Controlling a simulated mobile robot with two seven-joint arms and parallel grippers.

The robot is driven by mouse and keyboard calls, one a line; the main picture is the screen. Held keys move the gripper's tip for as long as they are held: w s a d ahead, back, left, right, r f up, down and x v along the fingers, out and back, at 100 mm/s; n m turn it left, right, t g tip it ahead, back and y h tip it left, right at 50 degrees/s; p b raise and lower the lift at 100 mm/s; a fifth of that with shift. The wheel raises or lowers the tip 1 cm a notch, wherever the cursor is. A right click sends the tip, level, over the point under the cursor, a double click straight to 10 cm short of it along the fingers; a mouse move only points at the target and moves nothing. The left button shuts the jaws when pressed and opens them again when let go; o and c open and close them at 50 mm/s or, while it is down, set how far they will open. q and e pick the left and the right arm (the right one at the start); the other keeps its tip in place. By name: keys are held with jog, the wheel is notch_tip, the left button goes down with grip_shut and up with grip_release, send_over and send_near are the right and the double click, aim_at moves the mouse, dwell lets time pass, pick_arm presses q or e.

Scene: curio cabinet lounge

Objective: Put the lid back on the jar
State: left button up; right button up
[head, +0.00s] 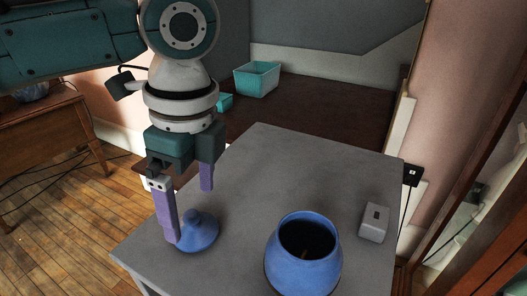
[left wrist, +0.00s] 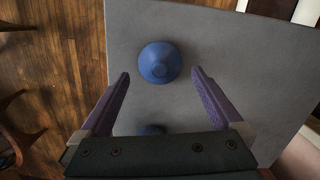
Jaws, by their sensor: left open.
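The blue lid (head: 197,232), a shallow cone with a round knob, lies knob up on the grey table near its left edge. It also shows in the left wrist view (left wrist: 160,62). The blue jar (head: 303,270) stands upright to the right, its dark mouth uncovered. My left gripper (head: 190,217) is open and empty above the lid, with purple fingers pointing down. In the left wrist view the fingertips (left wrist: 160,73) lie either side of the lid's line. My right gripper is not in view.
A small grey box (head: 375,222) sits right of the jar on the table (head: 290,165). A dark blue thing (left wrist: 152,129) is mostly hidden by my gripper in the wrist view. Turquoise bins (head: 257,79) stand behind, and a wooden desk (head: 45,140) at left. The table's far part is clear.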

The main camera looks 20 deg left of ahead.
aim_at(191, 214)
pick_arm(q)
jog(key=f, duration=0.1)
jog(key=f+b, duration=0.1)
jog(key=f, duration=0.2)
jog(key=shift+s+a+f, duration=0.1)
jog(key=shift+a+f, duration=0.1)
jog(key=shift+a, duration=0.1)
jog(key=c, duration=1.2)
